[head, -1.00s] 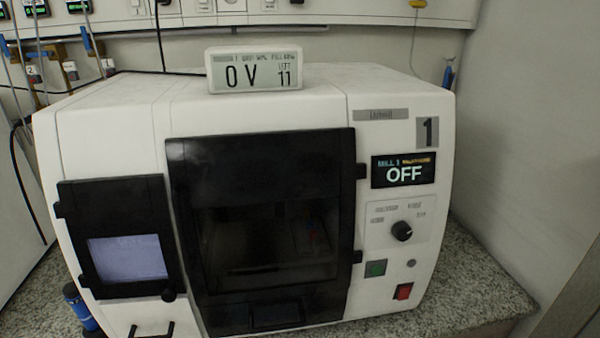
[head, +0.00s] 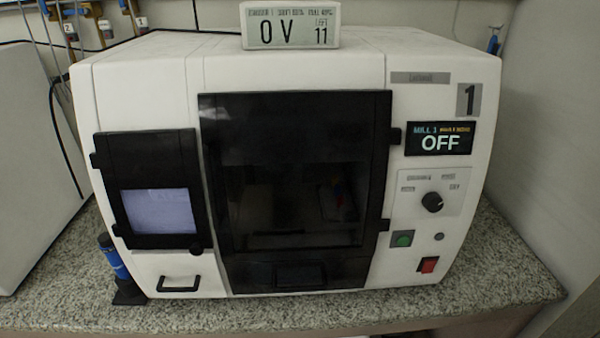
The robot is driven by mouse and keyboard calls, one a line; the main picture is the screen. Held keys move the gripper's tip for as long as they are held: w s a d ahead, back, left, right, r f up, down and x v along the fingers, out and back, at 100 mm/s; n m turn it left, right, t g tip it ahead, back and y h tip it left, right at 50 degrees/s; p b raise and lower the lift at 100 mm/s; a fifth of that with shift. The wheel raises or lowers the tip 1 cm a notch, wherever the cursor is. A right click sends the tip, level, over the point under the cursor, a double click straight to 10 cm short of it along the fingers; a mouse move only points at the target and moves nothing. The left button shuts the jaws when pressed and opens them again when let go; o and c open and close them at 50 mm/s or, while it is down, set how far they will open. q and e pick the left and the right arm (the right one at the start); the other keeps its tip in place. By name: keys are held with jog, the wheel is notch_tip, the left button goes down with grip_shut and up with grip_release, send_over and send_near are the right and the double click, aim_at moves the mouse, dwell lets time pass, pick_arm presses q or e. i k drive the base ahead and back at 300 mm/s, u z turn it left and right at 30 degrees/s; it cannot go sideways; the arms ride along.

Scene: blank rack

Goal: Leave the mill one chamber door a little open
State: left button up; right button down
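The mill (head: 330,60), a white machine marked 1, stands on a speckled stone counter in the head view. Its chamber door (head: 297,130) is a large black panel with a dark window in the middle of the front. The door has hinges on its right edge and a handle recess (head: 300,275) at the bottom. It looks shut, flush with the front. The display (head: 440,139) reads OFF. Neither of my grippers is in view.
A small readout (head: 290,25) on top shows 0 V and 11. A smaller black door with a screen (head: 155,211), a drawer handle (head: 179,284), a knob (head: 432,202), a green button (head: 402,239) and a red switch (head: 427,265) are on the front. A blue bottle (head: 116,262) stands left. The counter (head: 200,317) is clear in front.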

aim_at(290, 126)
jog(key=u, duration=0.05)
jog(key=k, duration=0.5)
jog(key=z, duration=1.15)
jog(key=i, duration=1)
jog(key=u, duration=2.35)
